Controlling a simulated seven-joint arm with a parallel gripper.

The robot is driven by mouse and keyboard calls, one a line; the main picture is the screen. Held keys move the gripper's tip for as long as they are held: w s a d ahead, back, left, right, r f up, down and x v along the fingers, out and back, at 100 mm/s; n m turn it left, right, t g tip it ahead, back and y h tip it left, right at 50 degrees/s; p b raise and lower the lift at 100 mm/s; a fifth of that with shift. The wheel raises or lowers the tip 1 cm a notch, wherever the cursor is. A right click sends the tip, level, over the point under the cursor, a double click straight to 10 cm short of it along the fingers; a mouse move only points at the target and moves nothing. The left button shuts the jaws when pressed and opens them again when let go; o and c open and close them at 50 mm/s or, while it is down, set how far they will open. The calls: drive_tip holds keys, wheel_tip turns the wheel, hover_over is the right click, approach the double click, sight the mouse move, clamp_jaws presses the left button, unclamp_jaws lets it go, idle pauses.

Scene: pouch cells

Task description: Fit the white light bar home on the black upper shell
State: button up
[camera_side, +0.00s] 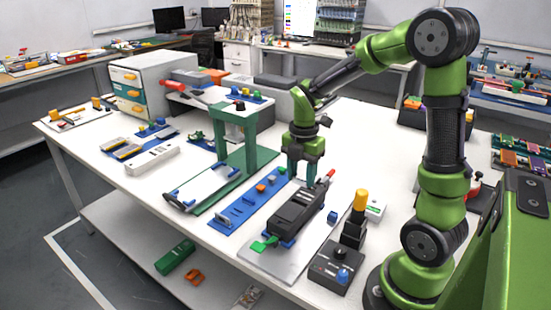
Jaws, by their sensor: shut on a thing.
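The black upper shell (296,209) is a long dark body lying in a fixture on a light grey plate (281,256), near the front right of the table. My gripper (302,180) points down over the shell's far end, its fingers close to the shell. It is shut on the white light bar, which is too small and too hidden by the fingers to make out. I cannot tell whether the bar touches the shell.
A green clamp handle (262,244) sits at the shell's near end and a red handle (330,175) at its far end. A black control box (334,267) stands right, a blue strip (246,206) left, and a green press (238,150) further left.

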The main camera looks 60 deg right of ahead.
sight(301, 184)
drive_tip(key=shift+f, duration=2.4)
drive_tip(key=shift+f, duration=0.65)
drive_tip(key=shift+r, duration=0.35)
drive_tip(key=shift+f, duration=0.3)
idle(1.6)
drive_tip(key=shift+r, duration=0.3)
drive_tip(key=shift+f, duration=0.5)
idle(1.4)
drive_tip(key=shift+r, duration=0.1)
drive_tip(key=shift+r, duration=0.4)
